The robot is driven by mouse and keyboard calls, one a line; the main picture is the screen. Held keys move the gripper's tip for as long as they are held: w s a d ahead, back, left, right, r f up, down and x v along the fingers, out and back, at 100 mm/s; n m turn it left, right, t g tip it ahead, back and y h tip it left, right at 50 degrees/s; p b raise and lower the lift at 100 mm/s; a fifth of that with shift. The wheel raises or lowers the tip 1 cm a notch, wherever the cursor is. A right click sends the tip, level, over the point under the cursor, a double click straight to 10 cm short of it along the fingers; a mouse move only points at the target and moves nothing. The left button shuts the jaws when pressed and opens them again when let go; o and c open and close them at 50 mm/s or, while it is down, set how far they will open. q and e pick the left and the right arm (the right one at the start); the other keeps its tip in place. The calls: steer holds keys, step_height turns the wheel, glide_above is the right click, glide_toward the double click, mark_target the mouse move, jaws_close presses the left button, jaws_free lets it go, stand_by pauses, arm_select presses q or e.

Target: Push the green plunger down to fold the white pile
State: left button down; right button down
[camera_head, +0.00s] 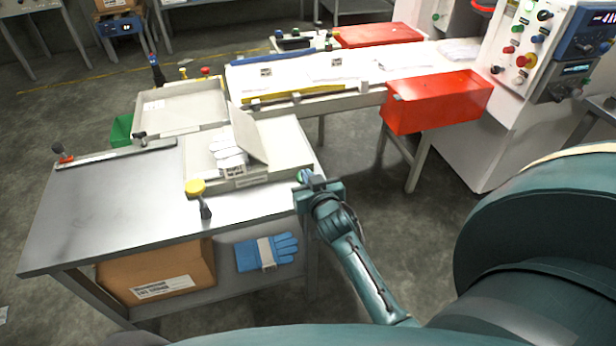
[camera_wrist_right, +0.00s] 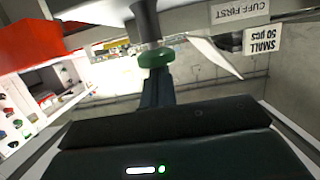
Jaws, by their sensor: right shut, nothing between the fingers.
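The green plunger (camera_wrist_right: 153,57) shows in the right wrist view as a round knob on a dark rod, just past my dark fingertips (camera_wrist_right: 157,85). I cannot tell whether they touch. In the head view my right gripper (camera_head: 309,185) is shut and empty at the right edge of the bench, and it largely hides the plunger. The white pile (camera_head: 230,160) lies in the pale tray (camera_head: 262,174) left of the gripper, beside a raised pale flap (camera_head: 248,133). My left gripper is out of view.
The metal bench top (camera_head: 110,205) is largely clear. A red bin (camera_head: 438,103) and a control panel (camera_head: 540,45) stand at the right. A cardboard box (camera_head: 155,272) and blue gloves (camera_head: 266,253) lie below.

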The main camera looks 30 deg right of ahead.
steer(key=shift+s+f, duration=0.1)
steer(key=shift+f, duration=0.2)
stand_by(0.5)
